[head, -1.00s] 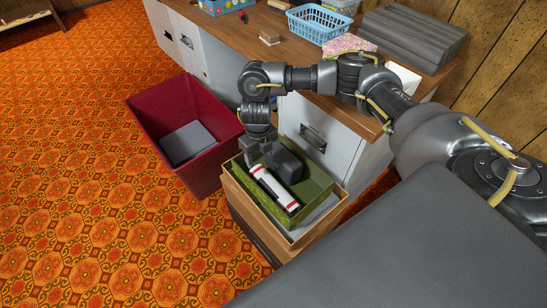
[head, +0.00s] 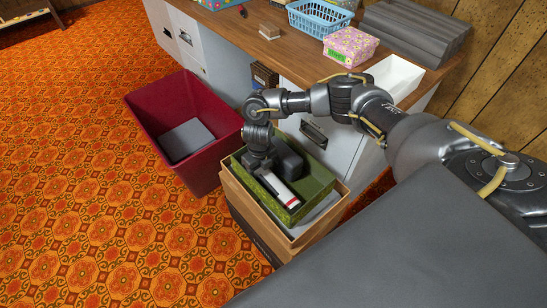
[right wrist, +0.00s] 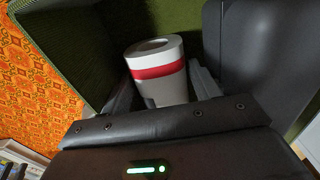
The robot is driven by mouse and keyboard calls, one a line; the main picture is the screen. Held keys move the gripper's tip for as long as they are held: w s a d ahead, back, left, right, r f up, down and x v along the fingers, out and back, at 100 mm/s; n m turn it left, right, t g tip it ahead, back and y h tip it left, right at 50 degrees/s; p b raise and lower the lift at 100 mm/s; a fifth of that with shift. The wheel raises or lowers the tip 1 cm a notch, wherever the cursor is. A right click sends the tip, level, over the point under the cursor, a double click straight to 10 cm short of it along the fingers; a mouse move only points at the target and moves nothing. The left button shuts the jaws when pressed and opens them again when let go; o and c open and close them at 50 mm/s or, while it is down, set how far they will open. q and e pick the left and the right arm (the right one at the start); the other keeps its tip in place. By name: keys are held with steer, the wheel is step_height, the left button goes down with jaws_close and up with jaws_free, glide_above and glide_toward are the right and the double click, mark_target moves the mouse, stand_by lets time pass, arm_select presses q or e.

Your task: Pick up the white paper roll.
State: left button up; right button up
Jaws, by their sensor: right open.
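The white paper roll (head: 285,192) with red bands lies in a green box, its far end hidden under my right gripper in the head view. My right gripper (head: 264,172) is low over that end, inside the box. In the right wrist view the roll (right wrist: 158,82) points its hollow end away from me, between the two open fingers (right wrist: 161,88). I cannot tell whether either finger touches it. My left gripper is not in view.
The green box (head: 318,178) sits in a brown carton (head: 237,203). A dark grey block (head: 290,160) stands close beside the roll. A red bin (head: 219,165) is to the left. The desk (head: 262,42) holds a blue basket (head: 318,20) and a pink box (head: 351,45).

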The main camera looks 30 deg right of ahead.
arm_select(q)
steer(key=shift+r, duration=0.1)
arm_select(e)
steer(key=shift+f, duration=0.1)
steer(key=c, duration=0.7)
steer(key=shift+c, duration=0.2)
